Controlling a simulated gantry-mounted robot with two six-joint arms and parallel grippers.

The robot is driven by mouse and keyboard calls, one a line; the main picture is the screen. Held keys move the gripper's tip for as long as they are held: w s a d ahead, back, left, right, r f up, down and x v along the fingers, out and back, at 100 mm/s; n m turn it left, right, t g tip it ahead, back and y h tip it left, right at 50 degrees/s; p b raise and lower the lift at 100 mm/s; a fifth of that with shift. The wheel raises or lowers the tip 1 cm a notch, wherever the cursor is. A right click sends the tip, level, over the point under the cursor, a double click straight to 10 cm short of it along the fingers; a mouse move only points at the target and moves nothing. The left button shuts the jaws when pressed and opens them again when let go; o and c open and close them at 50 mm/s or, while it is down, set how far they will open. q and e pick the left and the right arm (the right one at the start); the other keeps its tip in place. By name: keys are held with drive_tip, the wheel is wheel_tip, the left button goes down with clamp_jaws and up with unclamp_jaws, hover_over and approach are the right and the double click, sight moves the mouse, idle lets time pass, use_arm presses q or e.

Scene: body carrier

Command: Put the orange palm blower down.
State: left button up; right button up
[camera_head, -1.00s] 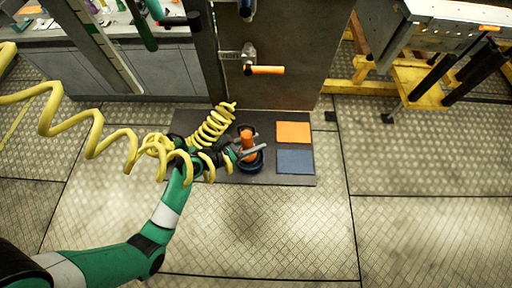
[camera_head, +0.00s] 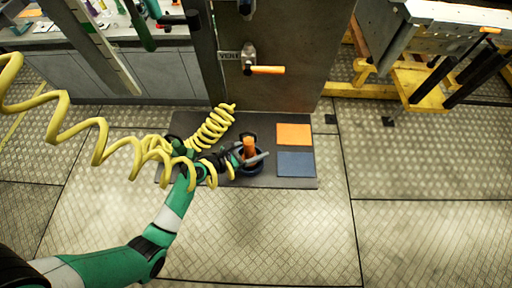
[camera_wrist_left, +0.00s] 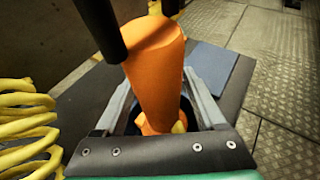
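The orange palm blower (camera_head: 249,147) stands roughly upright in a dark blue round holder (camera_head: 258,170) on the dark mat (camera_head: 220,178). My left gripper (camera_head: 256,154) is at the blower, its grey fingers spread on either side. In the left wrist view the orange body (camera_wrist_left: 155,75) rises between the fingers, with a visible gap on both sides. Its lower end is partly hidden by my gripper's palm. My right gripper is not in view.
An orange square (camera_head: 294,134) and a blue square (camera_head: 295,163) lie flat on the mat to the right, both bare. A yellow coiled hose (camera_head: 100,150) runs around my left arm. A tall brown panel with an orange handle (camera_head: 267,70) stands behind.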

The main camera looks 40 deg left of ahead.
use_arm(q)
drive_tip(key=shift+s+r, duration=0.1)
drive_tip(key=shift+r, duration=0.15)
drive_tip(key=p+v, duration=0.2)
drive_tip(key=v, duration=0.9)
drive_tip(key=shift+s+r, duration=0.15)
drive_tip(key=shift+s, duration=0.2)
drive_tip(key=shift+a, duration=0.1)
